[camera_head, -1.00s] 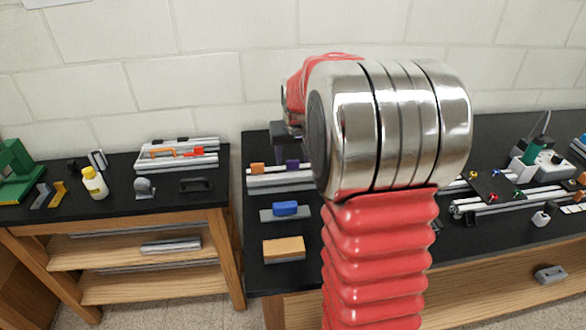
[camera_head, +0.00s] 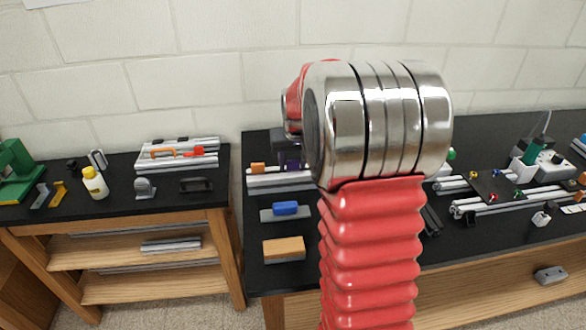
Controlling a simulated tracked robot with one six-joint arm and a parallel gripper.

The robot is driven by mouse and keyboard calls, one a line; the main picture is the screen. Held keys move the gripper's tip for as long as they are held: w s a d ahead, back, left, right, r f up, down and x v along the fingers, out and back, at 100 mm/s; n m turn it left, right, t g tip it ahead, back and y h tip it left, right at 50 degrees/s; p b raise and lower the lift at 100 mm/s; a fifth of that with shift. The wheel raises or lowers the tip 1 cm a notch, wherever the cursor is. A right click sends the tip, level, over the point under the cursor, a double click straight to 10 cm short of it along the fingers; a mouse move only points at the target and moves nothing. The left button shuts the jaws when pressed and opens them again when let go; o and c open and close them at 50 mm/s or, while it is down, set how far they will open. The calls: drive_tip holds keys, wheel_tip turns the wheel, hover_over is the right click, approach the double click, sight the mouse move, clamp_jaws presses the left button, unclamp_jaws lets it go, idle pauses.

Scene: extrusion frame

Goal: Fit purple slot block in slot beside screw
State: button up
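The purple slot block (camera_head: 291,166) shows as a small dark purple patch at the extrusion frame (camera_head: 280,180), to the right of an orange block (camera_head: 258,168). My arm covers the frame's right part. A dark part of my gripper (camera_head: 290,155) shows just above the purple block, below my red wrist. The fingertips are too small and hidden to tell whether they hold the block. I cannot tell whether the block sits in the slot. The screw cannot be made out.
A blue block (camera_head: 286,208) on a grey plate and a tan block (camera_head: 284,246) lie in front of the frame on the black bench. More extrusions (camera_head: 500,205) and a dark plate lie to the right. A side table (camera_head: 120,215) stands left, across a gap.

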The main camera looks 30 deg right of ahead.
sight(293, 161)
drive_tip(key=c, duration=0.8)
wheel_tip(293, 161, up, 10)
drive_tip(key=shift+f, duration=0.25)
drive_tip(key=shift+r, duration=0.25)
drive_tip(key=shift+s, duration=0.15)
idle(0.6)
